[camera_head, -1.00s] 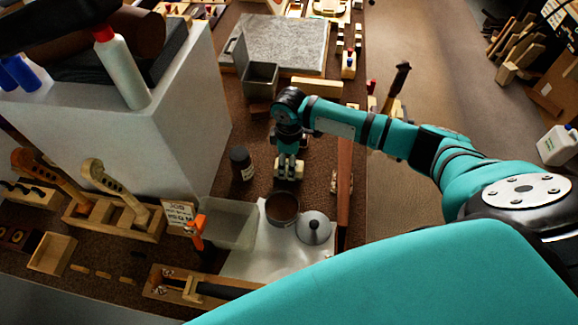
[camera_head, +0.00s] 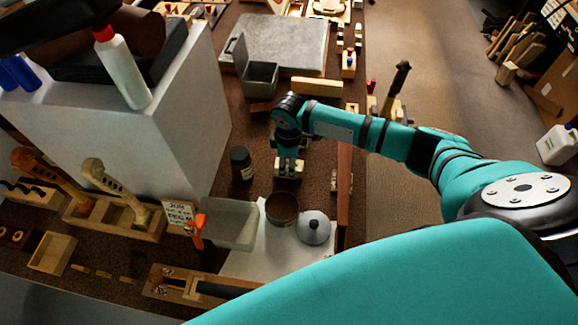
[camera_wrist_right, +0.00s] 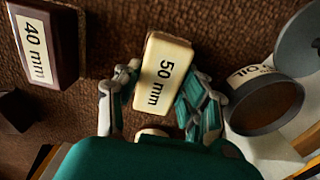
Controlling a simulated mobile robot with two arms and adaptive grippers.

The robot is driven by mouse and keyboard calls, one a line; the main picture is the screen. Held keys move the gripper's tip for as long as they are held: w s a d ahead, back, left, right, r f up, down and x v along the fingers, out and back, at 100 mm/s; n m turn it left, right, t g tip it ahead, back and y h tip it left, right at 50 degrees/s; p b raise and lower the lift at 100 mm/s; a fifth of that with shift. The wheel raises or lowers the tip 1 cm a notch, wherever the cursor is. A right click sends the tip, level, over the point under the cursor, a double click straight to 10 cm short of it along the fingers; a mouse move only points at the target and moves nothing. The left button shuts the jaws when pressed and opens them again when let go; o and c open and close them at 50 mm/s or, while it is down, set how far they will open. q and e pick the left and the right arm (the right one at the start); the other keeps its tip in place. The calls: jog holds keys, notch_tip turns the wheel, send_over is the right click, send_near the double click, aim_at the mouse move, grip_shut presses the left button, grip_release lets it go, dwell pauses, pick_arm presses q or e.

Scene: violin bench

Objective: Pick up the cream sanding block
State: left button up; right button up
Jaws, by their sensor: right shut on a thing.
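The cream sanding block, marked "50 mm" (camera_wrist_right: 163,75), sits between the fingers of my right gripper (camera_wrist_right: 162,103). The fingers press against its two long sides, so the gripper is shut on it. In the head view, the block (camera_head: 289,169) shows as a small pale shape below my right gripper (camera_head: 288,160), over the brown bench. I cannot tell whether it touches the bench. My left gripper is not in view.
A dark block marked "40 mm" (camera_wrist_right: 38,38) lies left in the wrist view. An open oil tin (camera_head: 282,208), a grey domed lid (camera_head: 314,228) and a clear bin (camera_head: 229,222) stand nearer.

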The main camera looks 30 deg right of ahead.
notch_tip(320, 180, up, 10)
dwell(0.5)
